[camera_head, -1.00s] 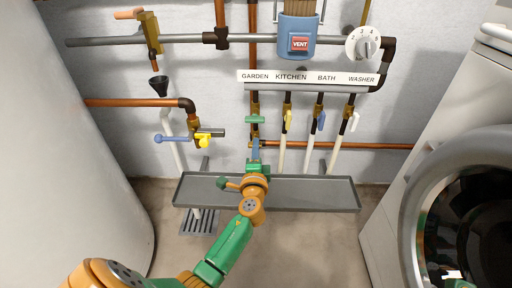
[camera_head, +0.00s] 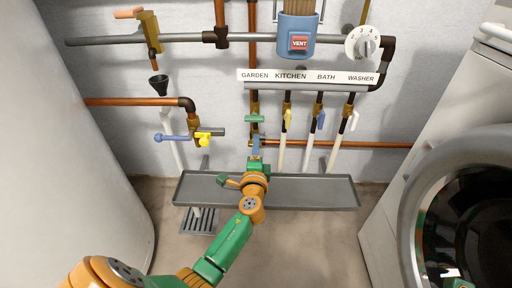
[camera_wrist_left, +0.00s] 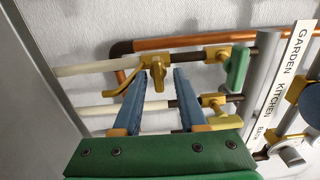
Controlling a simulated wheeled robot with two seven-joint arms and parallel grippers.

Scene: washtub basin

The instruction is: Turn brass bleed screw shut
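A small brass screw with a flat wing (camera_wrist_left: 157,74) sits on a brass fitting on the white garden pipe in the left wrist view. In the head view that spot, just below the green garden handle (camera_head: 255,119), is mostly hidden by my gripper. My left gripper (camera_head: 256,146) reaches the garden pipe from below. Its two blue fingers are parted on either side of the brass screw in the left wrist view (camera_wrist_left: 160,72), with gaps visible beside it. I cannot tell whether a finger touches it. My right gripper is not in view.
The kitchen valve with a yellow handle (camera_head: 288,120) is close to the right. Blue bath (camera_head: 321,120) and white washer (camera_head: 353,121) handles follow. A grey tray (camera_head: 310,190) lies below.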

